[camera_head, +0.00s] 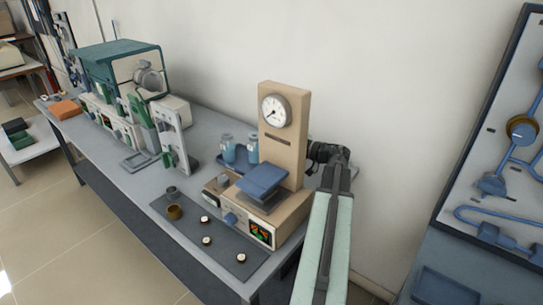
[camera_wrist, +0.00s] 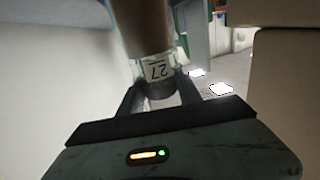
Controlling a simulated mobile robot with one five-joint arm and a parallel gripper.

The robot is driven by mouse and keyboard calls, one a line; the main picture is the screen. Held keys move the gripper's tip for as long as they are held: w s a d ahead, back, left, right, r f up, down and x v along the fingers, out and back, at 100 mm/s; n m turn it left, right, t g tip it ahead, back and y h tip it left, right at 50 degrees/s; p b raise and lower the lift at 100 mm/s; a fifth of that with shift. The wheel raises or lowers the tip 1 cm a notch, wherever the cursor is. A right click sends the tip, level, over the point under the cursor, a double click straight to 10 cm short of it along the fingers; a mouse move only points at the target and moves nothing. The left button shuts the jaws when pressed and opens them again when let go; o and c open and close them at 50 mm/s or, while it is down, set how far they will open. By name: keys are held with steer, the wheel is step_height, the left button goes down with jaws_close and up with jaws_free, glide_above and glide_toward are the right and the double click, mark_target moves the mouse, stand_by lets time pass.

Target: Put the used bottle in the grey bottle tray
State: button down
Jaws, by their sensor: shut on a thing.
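My gripper (camera_wrist: 160,88) is shut on a bottle (camera_wrist: 156,70) with a white label that reads 27, which looks upside down in the wrist view. The bottle's upper part in that view is brown and blurred. In the head view my arm reaches behind the beige dial instrument, and the fingers and held bottle are hidden there. A blue-grey tray (camera_head: 225,163), partly hidden by the instrument, holds bluish bottles (camera_head: 229,149). I cannot tell whether the held bottle is over the tray.
The beige instrument (camera_head: 284,137) with a dial stands close beside my arm; its column appears to fill the wrist view's right side (camera_wrist: 288,85). The wall is close on the left there. A dark mat (camera_head: 222,262) holds small round pieces. A green-topped furnace (camera_head: 120,65) stands farther left.

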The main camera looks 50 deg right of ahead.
step_height(320, 180, down, 4)
steer(key=b, duration=0.3)
steer(key=shift+r, duration=0.3)
steer(key=shift+f, duration=0.25)
steer(key=c, duration=0.8)
jaws_free()
steer(key=shift+r, duration=0.1)
steer(key=shift+s+r, duration=0.2)
steer(key=v, duration=1.1)
steer(key=shift+s+d, duration=0.15)
steer(key=shift+s, duration=0.15)
